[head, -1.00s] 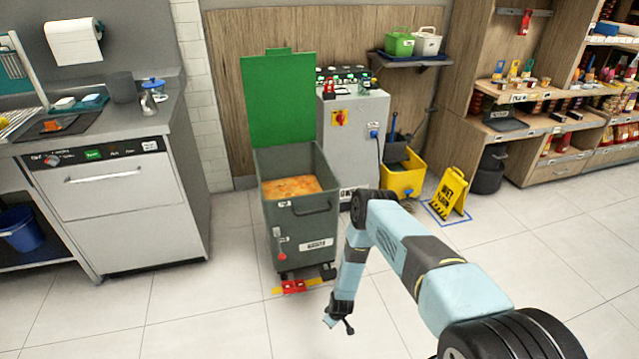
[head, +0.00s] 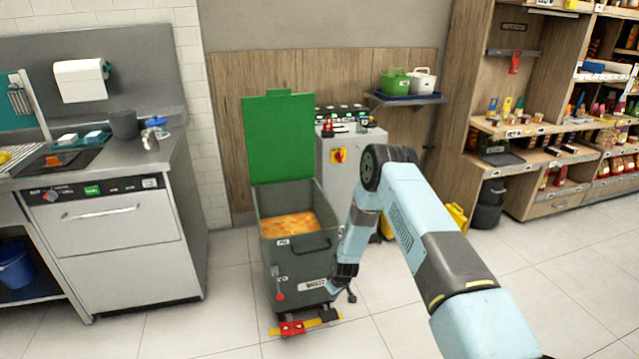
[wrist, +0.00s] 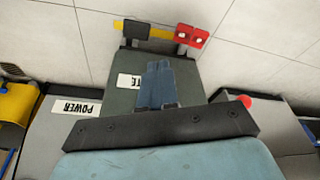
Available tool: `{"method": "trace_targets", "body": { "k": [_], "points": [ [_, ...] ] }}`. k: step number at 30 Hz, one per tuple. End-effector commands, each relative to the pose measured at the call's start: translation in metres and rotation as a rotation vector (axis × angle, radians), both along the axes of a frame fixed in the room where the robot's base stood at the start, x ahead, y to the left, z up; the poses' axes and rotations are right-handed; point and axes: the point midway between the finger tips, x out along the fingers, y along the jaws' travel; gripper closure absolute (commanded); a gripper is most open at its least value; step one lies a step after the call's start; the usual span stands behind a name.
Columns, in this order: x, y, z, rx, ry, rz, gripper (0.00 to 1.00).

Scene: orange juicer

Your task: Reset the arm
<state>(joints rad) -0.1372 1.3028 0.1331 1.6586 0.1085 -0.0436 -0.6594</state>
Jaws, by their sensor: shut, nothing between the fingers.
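My arm reaches up and forward from the lower right in the head view, bends at an elbow and hangs down. My gripper (head: 340,288) is at its lower end, in front of the right side of the grey bin (head: 268,256). In the wrist view my gripper (wrist: 159,83) shows as two blue fingers side by side, shut and empty. Behind them are the bin's grey front (wrist: 195,78) and its white label (wrist: 127,81). I cannot tell the exact gap between fingers and bin.
The bin's green lid (head: 280,135) stands open, with orange contents (head: 288,224) inside. A red and yellow pedal bar (head: 293,328) sits at its foot. A grey machine (head: 338,170) stands behind, partly hidden by my arm. A dishwasher (head: 115,240) is left. Floor is clear at right.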

Motion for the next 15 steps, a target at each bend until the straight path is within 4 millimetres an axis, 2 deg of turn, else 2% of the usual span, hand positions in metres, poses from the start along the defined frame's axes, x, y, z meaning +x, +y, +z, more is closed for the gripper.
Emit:
{"method": "trace_targets", "body": {
  "k": [1, 7, 15],
  "points": [
    [0.009, -0.002, 0.024, 0.002, -0.01, -0.007, 1.0],
    [0.029, -0.011, 0.106, 0.005, -0.025, -0.04, 1.0],
    [0.04, -0.028, 0.214, 0.006, -0.045, -0.091, 1.0]
  ]
}}
